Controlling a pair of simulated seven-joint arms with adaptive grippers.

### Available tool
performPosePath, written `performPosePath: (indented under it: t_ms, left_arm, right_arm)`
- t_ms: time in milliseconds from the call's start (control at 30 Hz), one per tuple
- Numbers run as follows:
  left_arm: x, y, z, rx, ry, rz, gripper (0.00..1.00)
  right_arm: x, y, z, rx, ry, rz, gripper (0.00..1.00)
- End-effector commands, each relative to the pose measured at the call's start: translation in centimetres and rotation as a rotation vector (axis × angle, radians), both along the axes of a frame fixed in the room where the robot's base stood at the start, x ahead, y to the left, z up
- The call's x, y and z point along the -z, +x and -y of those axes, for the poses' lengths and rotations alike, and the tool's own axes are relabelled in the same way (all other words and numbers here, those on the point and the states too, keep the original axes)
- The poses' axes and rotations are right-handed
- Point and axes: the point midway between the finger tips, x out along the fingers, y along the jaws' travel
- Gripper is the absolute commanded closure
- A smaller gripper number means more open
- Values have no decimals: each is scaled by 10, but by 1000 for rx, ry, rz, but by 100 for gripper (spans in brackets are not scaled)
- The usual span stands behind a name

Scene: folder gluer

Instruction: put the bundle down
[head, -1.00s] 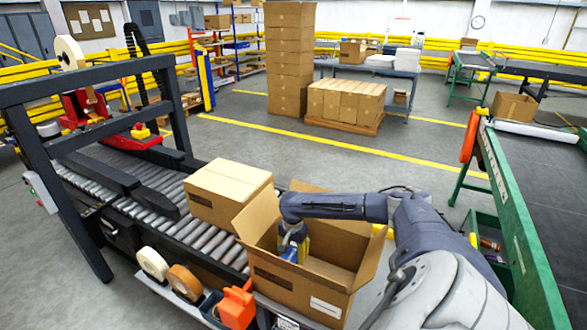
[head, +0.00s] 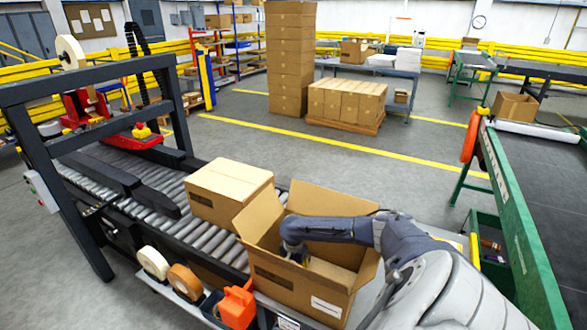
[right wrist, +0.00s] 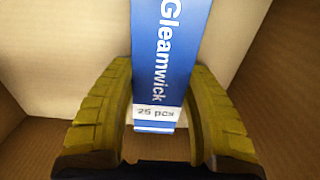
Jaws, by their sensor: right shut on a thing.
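The bundle (right wrist: 175,60) is a blue pack lettered "Gleamwick" and "25 pcs" in the right wrist view. My right gripper (right wrist: 160,95) is shut on it, one yellow ridged finger on each side. In the head view, my right arm reaches down into an open cardboard box (head: 290,282), and the box wall and arm hide the bundle. Cardboard walls (right wrist: 60,50) surround it in the right wrist view. I cannot tell whether the bundle touches the box floor. My left gripper is not in view.
A closed carton (head: 230,190) stands on the roller conveyor (head: 205,235) just left of the open box. Tape rolls (head: 153,263) and an orange tape dispenser (head: 237,306) sit along the near edge. A dark belt table with a green side (head: 525,240) stands at right.

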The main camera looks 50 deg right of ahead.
Motion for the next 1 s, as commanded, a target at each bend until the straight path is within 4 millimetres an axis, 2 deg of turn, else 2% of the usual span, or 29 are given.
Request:
performPosePath:
  t_ms: [400, 433, 600, 867, 1000]
  left_arm:
    - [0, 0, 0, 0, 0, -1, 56]
    - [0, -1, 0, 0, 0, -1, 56]
    - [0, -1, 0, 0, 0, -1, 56]
    - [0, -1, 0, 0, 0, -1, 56]
    - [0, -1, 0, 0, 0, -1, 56]
  right_arm:
    - [4, 0, 0, 0, 0, 0, 83]
    - [4, 0, 0, 0, 0, 0, 45]
    - [4, 0, 0, 0, 0, 0, 27]
    - [2, 0, 0, 0, 0, 0, 27]
    - [-7, 0, 0, -3, 0, 1, 27]
